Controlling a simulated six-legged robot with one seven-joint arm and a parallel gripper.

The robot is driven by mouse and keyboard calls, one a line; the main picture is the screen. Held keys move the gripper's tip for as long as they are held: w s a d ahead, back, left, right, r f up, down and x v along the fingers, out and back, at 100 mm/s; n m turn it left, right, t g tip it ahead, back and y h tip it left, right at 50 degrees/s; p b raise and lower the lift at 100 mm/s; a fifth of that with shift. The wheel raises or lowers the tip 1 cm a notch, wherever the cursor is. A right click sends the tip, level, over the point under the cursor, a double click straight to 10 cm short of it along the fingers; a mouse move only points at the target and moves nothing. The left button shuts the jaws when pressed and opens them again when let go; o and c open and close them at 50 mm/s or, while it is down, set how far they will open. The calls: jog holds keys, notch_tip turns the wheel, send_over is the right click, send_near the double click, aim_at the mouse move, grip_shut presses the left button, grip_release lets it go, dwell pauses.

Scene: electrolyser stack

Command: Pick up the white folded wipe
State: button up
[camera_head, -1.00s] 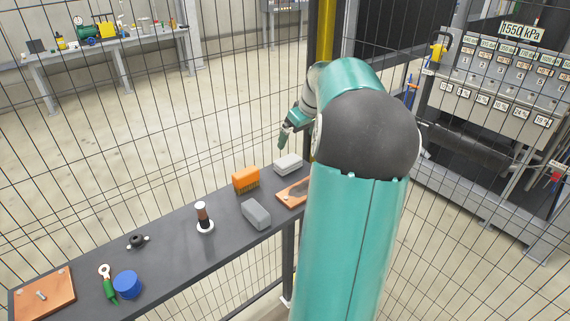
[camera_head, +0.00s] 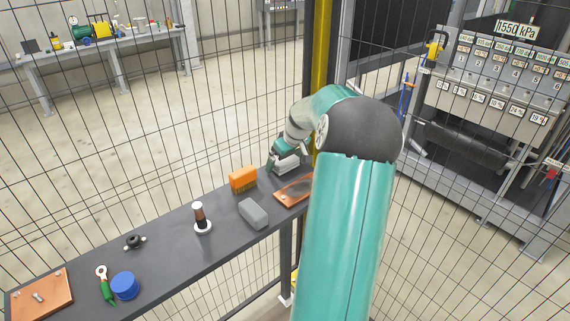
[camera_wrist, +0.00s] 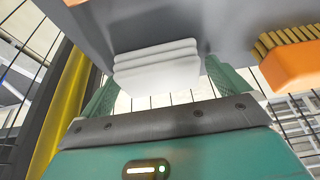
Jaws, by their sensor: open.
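The white folded wipe (camera_wrist: 157,68) lies near the far end of the dark narrow shelf (camera_head: 165,225). In the wrist view it sits between the two green fingers of my gripper (camera_wrist: 155,85), with a visible gap on the right side. In the head view the wipe (camera_head: 288,165) shows as a pale block partly covered by my gripper (camera_head: 272,165), which is down at shelf level. The gripper is open, one finger to each side of the wipe. I cannot tell whether the left finger touches it.
An orange brush (camera_head: 243,179) stands close to the wipe; it also shows at right in the wrist view (camera_wrist: 292,65). A copper plate (camera_head: 293,191) and a grey block (camera_head: 253,213) lie nearby. A yellow post (camera_head: 321,60) and wire mesh stand close beyond.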

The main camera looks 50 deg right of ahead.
jog(key=c, duration=0.9)
jog(key=shift+r, duration=0.2)
jog(key=shift+r, duration=0.25)
notch_tip(320, 180, up, 2)
jog(key=shift+r, duration=0.1)
jog(key=s+a+r, duration=0.9)
jog(key=a+r, duration=0.1)
jog(key=shift+a, duration=0.3)
jog(key=shift+s, duration=0.1)
